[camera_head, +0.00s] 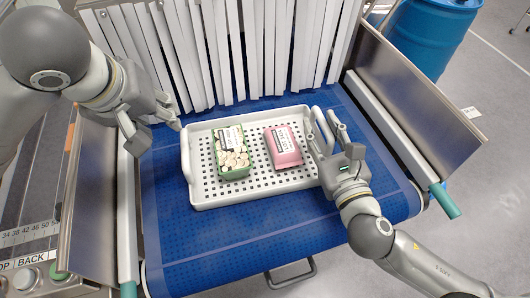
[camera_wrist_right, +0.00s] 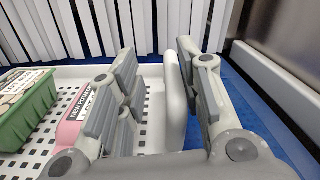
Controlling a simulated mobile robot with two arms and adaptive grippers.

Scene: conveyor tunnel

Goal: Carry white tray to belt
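The white tray (camera_head: 205,195) lies flat on the blue belt (camera_head: 215,240) in the head view. It holds a green punnet of pale round items (camera_head: 231,158) and a pink package (camera_head: 286,147). My right gripper (camera_head: 325,126) is at the tray's right end. In the right wrist view its open fingers stand on either side of the tray's raised right handle (camera_wrist_right: 174,105), with a clear gap on the left side. My left gripper (camera_head: 154,123) is open and empty, just off the tray's upper left corner, apart from the left handle (camera_head: 186,155).
White strip curtains (camera_head: 230,55) hang behind the tray. Metal side walls (camera_head: 415,95) flank the belt. A blue drum (camera_head: 430,35) stands at the back right. The belt in front of the tray is clear.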

